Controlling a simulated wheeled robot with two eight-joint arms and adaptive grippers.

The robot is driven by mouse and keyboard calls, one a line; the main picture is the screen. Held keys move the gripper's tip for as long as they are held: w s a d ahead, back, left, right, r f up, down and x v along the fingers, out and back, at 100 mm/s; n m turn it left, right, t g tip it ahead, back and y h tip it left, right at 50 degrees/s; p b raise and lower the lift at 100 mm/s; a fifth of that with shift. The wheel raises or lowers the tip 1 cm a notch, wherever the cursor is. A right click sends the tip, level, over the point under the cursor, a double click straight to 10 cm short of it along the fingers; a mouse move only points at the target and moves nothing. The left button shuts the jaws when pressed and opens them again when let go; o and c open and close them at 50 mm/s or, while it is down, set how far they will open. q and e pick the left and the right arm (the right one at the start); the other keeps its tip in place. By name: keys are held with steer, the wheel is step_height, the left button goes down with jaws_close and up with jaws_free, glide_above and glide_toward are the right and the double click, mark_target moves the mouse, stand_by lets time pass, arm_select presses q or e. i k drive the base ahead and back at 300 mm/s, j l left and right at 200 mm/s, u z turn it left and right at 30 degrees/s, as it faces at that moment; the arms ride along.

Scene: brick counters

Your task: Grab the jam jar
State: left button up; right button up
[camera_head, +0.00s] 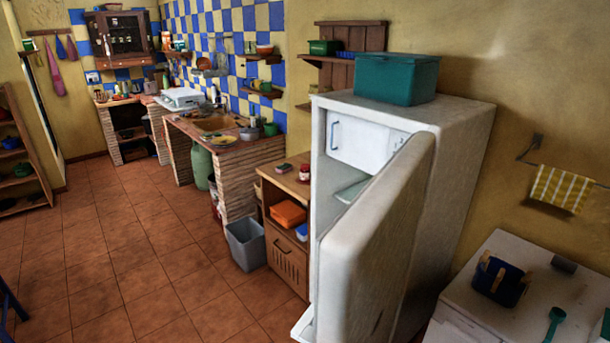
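Neither of my grippers is in view. No jam jar can be made out for certain. A small red-and-pale item (304,173) stands on the wooden cabinet beside the fridge; it is too small to tell whether it is a jar. A small blue-and-white container (302,231) sits on that cabinet's open shelf. The white fridge (455,170) has its door (375,255) ajar toward me, and the door hides most of the inside.
A teal box (397,78) sits on the fridge. The wooden cabinet (288,265) stands left of it, with a grey bin (246,245) beside it. A white counter (520,315) with a blue basket (499,281) is at right. The tiled floor (130,250) at left is mostly clear.

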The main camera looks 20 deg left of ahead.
mark_target(304, 172)
steer(key=j, duration=0.3)
steer(key=k+j, duration=0.1)
steer(key=j, duration=0.15)
steer(key=j+z, duration=0.1)
steer(key=j, duration=0.4)
steer(key=k+j+z, duration=0.1)
steer(key=j, duration=0.4)
steer(key=j+z, duration=0.1)
steer(key=j, duration=0.4)
steer(key=k+j+z, duration=0.15)
steer(key=j, duration=0.35)
steer(key=i+j+z, duration=0.2)
steer(key=i+j, duration=0.2)
steer(key=j, duration=0.25)
steer(key=i+j+z, duration=0.2)
steer(key=i+j, duration=0.15)
steer(key=j, duration=0.3)
steer(key=i+j+z, duration=0.1)
steer(key=j, duration=0.3)
steer(key=i+j+z, duration=0.1)
steer(key=j, duration=0.25)
steer(key=i+j+z, duration=0.1)
steer(key=i+j, duration=0.3)
steer(key=i+j+z, duration=0.15)
steer(key=i+j, duration=0.3)
steer(key=i+j+z, duration=0.1)
steer(key=i+j, duration=0.3)
steer(key=i+j+z, duration=0.15)
steer(key=i+j, duration=0.2)
steer(key=j, duration=0.3)
